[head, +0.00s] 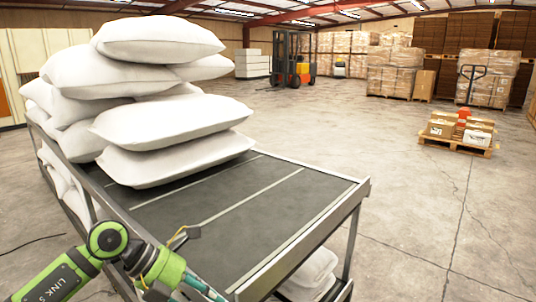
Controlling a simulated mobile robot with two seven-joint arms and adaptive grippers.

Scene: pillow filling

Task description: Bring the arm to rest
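My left arm (108,240) comes in from the lower left, with a green joint and a dark and green wrist. It lies in front of the near left side of the cart. The wrist runs down to the bottom edge of the picture, and its fingers are cut off there. My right arm and gripper do not show.
A cart with a dark top (240,215) stands in front of me. White pillows (155,90) are stacked on its far left part; its right part is bare. More pillows (312,272) lie on a lower level. A pallet with boxes (458,140) and a forklift (290,65) stand farther back on open floor.

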